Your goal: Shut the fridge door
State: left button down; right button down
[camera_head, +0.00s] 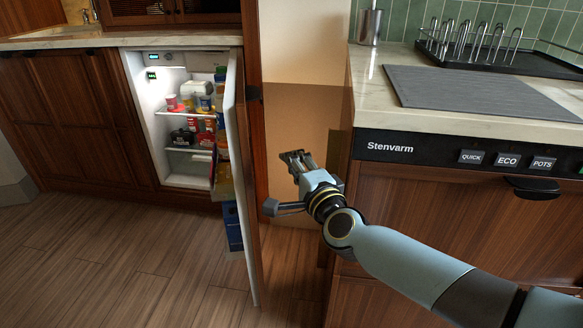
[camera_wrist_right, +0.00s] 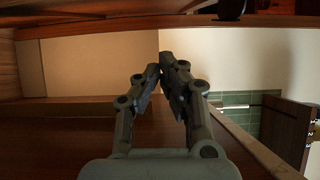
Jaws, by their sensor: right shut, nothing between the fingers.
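The fridge (camera_head: 172,125) is open under the counter at the left in the head view, with its lit inside showing. Its door (camera_head: 249,180) stands swung out towards me, seen nearly edge-on, with loaded shelves on its inner side. My right gripper (camera_head: 297,160) is shut and empty. It is to the right of the door, on its outer side, and appears apart from it. The right wrist view shows the two fingertips (camera_wrist_right: 164,75) together with nothing between them. My left gripper is in neither view.
The dishwasher front labelled Stenvarm (camera_head: 440,155) stands close at the right, under a counter with a grey mat (camera_head: 480,92) and a dish rack (camera_head: 480,45). A recess lies between the door and this cabinet. The wooden floor (camera_head: 110,255) before the fridge is clear.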

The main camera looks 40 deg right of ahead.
jog(key=w+a, duration=0.1)
jog(key=w, duration=0.6)
jog(key=shift+w+a+b, duration=0.3)
jog(key=shift+w+b, duration=0.05)
jog(key=shift+b, duration=0.1)
